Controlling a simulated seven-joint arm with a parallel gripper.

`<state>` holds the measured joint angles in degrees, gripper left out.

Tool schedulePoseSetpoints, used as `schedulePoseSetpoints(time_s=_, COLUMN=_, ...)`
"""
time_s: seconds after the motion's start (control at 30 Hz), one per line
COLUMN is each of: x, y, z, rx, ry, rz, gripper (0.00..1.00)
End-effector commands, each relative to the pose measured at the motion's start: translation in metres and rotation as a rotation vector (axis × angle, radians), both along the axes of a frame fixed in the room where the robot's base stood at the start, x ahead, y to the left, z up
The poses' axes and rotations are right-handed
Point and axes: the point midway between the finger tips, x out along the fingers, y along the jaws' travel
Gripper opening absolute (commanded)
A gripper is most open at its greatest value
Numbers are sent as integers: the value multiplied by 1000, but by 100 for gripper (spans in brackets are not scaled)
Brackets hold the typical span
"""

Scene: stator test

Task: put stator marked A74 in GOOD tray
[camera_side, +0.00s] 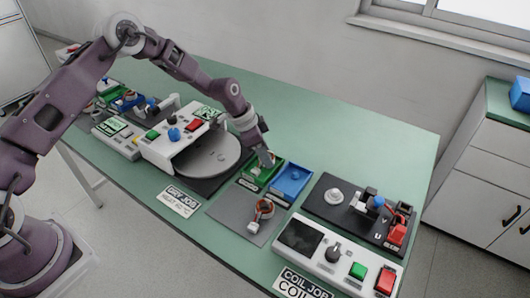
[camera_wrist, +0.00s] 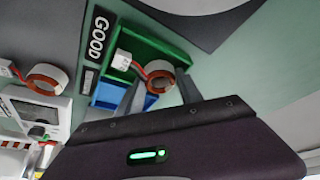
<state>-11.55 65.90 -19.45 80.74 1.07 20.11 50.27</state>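In the wrist view, a stator (camera_wrist: 160,73), a copper-coloured ring with red wires and a white connector, lies at the green tray (camera_wrist: 178,49) beside the GOOD label (camera_wrist: 97,36). The green tray also shows in the side view (camera_side: 251,180). My gripper (camera_wrist: 161,84) is over the tray, its fingers apart on either side of the ring with gaps showing; it also shows in the side view (camera_side: 267,158). A second stator (camera_wrist: 47,78) lies on the grey mat, also in the side view (camera_side: 264,208).
A blue tray (camera_side: 292,180) stands right beside the green one. A round turntable (camera_side: 208,156) and a white control box (camera_side: 175,140) are to the left. A coil tester (camera_side: 318,250) with buttons is in front right.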

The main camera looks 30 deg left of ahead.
Motion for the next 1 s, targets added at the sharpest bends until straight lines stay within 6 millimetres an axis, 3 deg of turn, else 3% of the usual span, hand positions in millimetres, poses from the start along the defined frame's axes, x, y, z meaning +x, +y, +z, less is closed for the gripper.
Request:
schedulePoseSetpoints(time_s=0.03, x=0, y=0, z=0, rx=-1, ry=-1, rz=0, gripper=51)
schedulePoseSetpoints(time_s=0.13, x=0, y=0, z=0, rx=1, ry=-1, rz=0, gripper=68)
schedulePoseSetpoints(time_s=0.5, x=1, y=3, z=2, rx=2, ry=-5, rz=3, gripper=68)
schedulePoseSetpoints(time_s=0.8, x=-14, y=16, z=53, rx=1, ry=-3, rz=1, gripper=68)
schedulePoseSetpoints(time_s=1.0, x=-20, y=18, z=66, rx=-1, ry=2, rz=-3, gripper=68)
